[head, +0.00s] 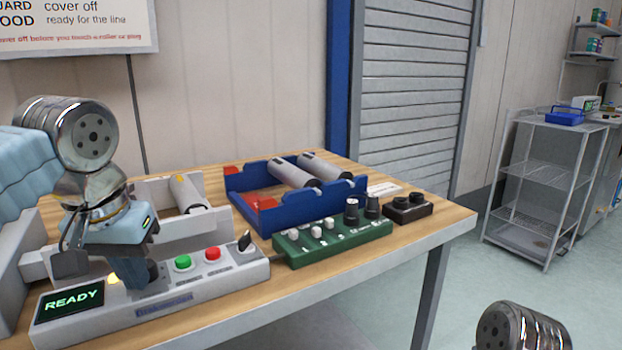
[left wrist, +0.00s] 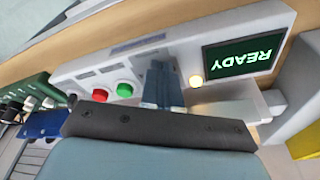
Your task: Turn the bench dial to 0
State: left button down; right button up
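A white bench panel (head: 205,288) lies along the table's front edge, with a lit READY screen (head: 69,301). My left gripper (head: 130,275) points down at the panel between the lit yellow lamp (head: 113,279) and the green button (head: 182,262). A dark round knob (head: 153,269), which may be the bench dial, shows just behind its fingers. In the left wrist view the fingers (left wrist: 160,85) are close together at the panel and cover that spot. I cannot read the dial's setting or tell whether they grip it. My right gripper is out of view.
A red button (head: 212,254) and a black lever switch (head: 244,241) are further right on the panel. A green box with knobs (head: 335,243), a small black box (head: 407,208) and a blue tray with cylinders (head: 285,219) stand nearby. A grey fixture (head: 215,229) is behind the panel.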

pick_arm(q)
jog(key=shift+w+d+r, duration=0.2)
jog(key=shift+d, duration=0.2)
jog(key=shift+s, duration=0.1)
jog(key=shift+s+d+r, duration=0.1)
jog(key=shift+s+d, duration=0.05)
jog(key=shift+s, duration=0.1)
jog(key=shift+w+v, duration=0.2)
jog(key=shift+v, duration=0.7)
jog(key=shift+w+v, duration=0.25)
jog(key=shift+v, duration=0.7)
jog(key=shift+w+v, duration=0.2)
jog(key=shift+v, duration=0.7)
jog(key=shift+r, duration=0.2)
